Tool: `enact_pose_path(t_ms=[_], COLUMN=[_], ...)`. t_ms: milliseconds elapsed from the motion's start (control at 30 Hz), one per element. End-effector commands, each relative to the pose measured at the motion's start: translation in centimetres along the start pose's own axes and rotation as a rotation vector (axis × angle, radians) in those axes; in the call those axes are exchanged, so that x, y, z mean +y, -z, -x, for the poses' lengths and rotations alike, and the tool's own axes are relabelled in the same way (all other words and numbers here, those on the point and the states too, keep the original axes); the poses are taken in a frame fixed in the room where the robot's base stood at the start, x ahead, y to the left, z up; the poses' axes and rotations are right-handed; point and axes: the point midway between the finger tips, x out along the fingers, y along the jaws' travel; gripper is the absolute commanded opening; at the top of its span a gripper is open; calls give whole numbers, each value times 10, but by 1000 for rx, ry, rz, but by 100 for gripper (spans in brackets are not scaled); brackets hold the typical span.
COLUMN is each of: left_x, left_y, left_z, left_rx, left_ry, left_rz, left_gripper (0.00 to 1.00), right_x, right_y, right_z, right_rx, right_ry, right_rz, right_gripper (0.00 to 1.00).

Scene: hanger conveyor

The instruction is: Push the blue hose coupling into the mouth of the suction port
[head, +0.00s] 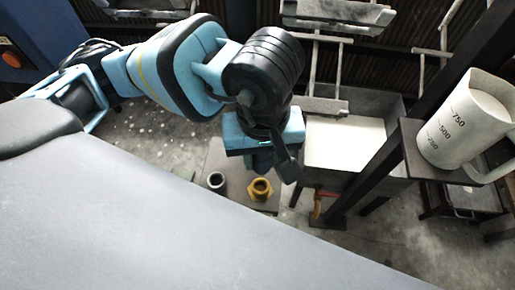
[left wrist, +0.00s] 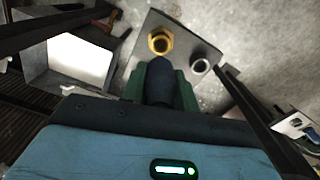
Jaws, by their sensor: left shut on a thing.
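My left gripper (head: 263,163) points down above a grey floor plate (head: 213,158). In the left wrist view its green fingers (left wrist: 160,88) are shut on the dark blue hose coupling (left wrist: 158,78). Two upright fittings stand on the plate: a brass-yellow hex fitting (head: 260,189) and a smaller grey round socket (head: 217,181), both open at the top. They also show in the left wrist view, brass (left wrist: 160,42) and grey (left wrist: 200,66). The coupling appears apart from both. I cannot tell which is the suction port. My right gripper is out of view.
A grey tank with white contents (head: 345,142) stands right of the gripper, with an orange-red handle (head: 319,204) near its base. A white measuring jug (head: 467,125) sits on a dark stand (head: 425,160). Metal hanger frames (head: 335,14) hang behind. Floor left of the plate is clear.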

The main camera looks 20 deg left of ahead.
Motion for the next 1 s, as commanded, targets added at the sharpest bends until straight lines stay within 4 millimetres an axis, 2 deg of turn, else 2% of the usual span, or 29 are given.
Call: enact_pose_path(t_ms=[367, 767, 1000], left_x=[0, -1, 0], left_y=[0, 0, 0], left_z=[-8, -40, -58], left_rx=[-2, -3, -3], left_ry=[2, 4, 3], left_rz=[1, 2, 1], left_gripper=[10, 10, 10], right_x=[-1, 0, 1], right_y=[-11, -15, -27], right_z=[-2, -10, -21], right_rx=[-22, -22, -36], right_ry=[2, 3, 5], right_rz=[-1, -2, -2], right_gripper=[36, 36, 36])
